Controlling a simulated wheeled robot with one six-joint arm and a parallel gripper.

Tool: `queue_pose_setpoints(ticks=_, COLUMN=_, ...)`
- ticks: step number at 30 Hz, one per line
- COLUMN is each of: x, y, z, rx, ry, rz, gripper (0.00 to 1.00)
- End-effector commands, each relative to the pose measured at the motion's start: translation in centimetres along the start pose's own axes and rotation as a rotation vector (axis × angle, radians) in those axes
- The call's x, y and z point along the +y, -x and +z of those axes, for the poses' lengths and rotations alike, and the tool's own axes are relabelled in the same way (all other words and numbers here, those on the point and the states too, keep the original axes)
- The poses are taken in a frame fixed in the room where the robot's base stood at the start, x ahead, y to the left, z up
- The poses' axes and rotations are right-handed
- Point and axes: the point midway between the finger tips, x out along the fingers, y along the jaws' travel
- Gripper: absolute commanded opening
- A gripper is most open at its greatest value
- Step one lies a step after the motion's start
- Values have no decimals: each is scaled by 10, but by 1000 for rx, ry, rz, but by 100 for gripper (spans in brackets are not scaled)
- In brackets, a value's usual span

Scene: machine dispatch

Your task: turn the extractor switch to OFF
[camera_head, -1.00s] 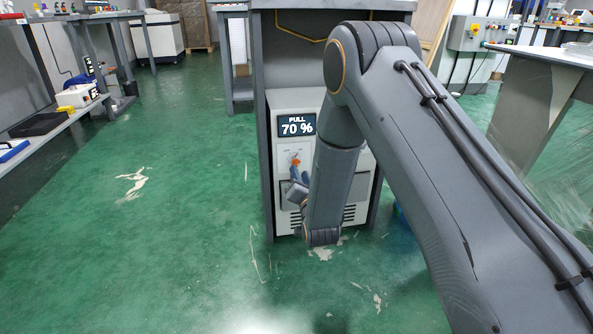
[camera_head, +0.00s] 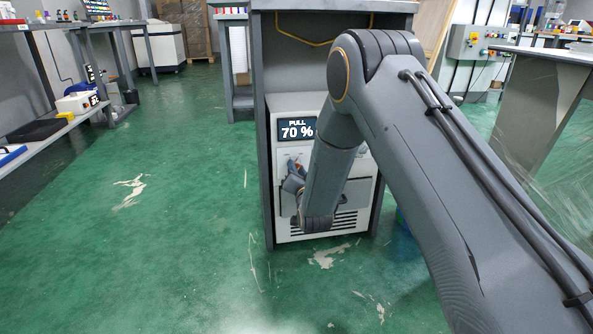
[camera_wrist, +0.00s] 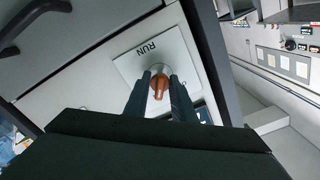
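The extractor (camera_head: 345,222) is a white box under a grey bench, with a display reading "PULL 70 %" (camera_head: 297,130). Its switch (camera_wrist: 159,82) is an orange-brown knob on a pale plate (camera_wrist: 137,69) marked RUN, in the wrist view. My gripper (camera_wrist: 160,88) has one dark finger on each side of the knob, close to it. I cannot tell whether the fingers press on it. In the head view my gripper (camera_head: 293,178) is at the panel below the display, partly behind my arm. My gripper hides the lower part of the plate and any OFF mark.
The bench's grey side panel (camera_head: 265,170) stands close to the left of the extractor. Vent slots (camera_head: 340,222) lie low on its front. Green floor on the left is clear. A table wrapped in film (camera_head: 545,110) stands on the right.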

Motion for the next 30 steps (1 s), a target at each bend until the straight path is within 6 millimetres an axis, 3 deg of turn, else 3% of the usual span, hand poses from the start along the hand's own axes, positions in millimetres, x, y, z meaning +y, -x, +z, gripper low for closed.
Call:
queue_pose_setpoints(ticks=14, x=0, y=1, z=-1, rx=-2, ry=132, rz=1, gripper=1)
queue_pose_setpoints(ticks=30, x=-1, y=2, z=-1, rx=-3, ry=622, rz=1, gripper=1)
